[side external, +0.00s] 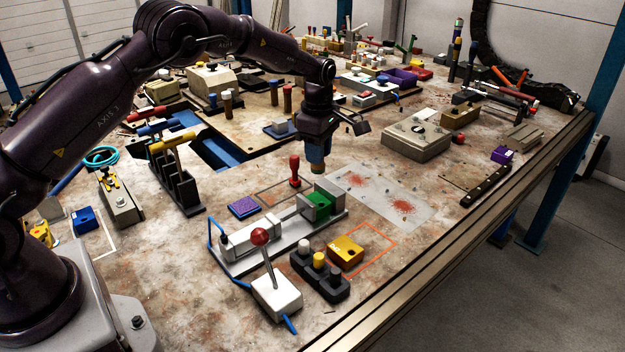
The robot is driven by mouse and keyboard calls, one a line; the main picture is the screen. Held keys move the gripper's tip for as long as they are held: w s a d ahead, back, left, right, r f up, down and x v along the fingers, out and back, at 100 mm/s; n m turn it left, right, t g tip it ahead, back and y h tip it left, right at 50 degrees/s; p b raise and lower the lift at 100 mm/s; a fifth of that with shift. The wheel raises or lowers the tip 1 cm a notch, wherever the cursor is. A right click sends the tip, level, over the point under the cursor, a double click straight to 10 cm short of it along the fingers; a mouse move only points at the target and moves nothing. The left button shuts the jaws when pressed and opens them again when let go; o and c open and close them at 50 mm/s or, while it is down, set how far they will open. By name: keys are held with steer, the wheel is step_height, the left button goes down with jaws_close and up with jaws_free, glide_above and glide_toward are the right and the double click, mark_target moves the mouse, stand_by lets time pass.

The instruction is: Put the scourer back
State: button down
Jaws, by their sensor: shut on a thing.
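My gripper (317,160) points straight down near the middle of the bench, above the left end of a pale plate (378,176) with red stains. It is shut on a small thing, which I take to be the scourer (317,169). Only a narrow tan-brown edge of it shows below the fingers; the rest is hidden. It seems to be off the bench, but the gap is hard to judge. I cannot tell which marked place belongs to the scourer.
A red-handled stamp (295,168) stands close left of my gripper. A purple pad (243,207), a fixture with a green block (318,206) and a red-knobbed lever (261,237) are nearer the camera. A yellow block (345,250) overlaps an orange outline (391,240). A grey box (416,136) stands right.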

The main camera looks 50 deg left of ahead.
steer(key=s+a+r, duration=0.1)
steer(key=s+a, duration=0.3)
steer(key=s, duration=0.5)
steer(key=s+a, duration=0.4)
steer(key=s, duration=0.4)
steer(key=w+a+f, duration=0.1)
steer(key=w+f, duration=0.2)
steer(key=w, duration=0.1)
steer(key=w+a+f, duration=0.2)
steer(key=w+f, duration=0.1)
steer(key=w, duration=0.1)
steer(key=w+a+f, duration=0.1)
steer(key=w+f, duration=0.2)
steer(key=w, duration=0.1)
steer(key=shift+w+a+f, duration=0.15)
steer(key=shift+w+f, duration=0.05)
steer(key=shift+w, duration=0.05)
steer(key=shift+w+a+f, duration=0.1)
steer(key=shift+w+f, duration=0.15)
steer(key=shift+f, duration=1.55)
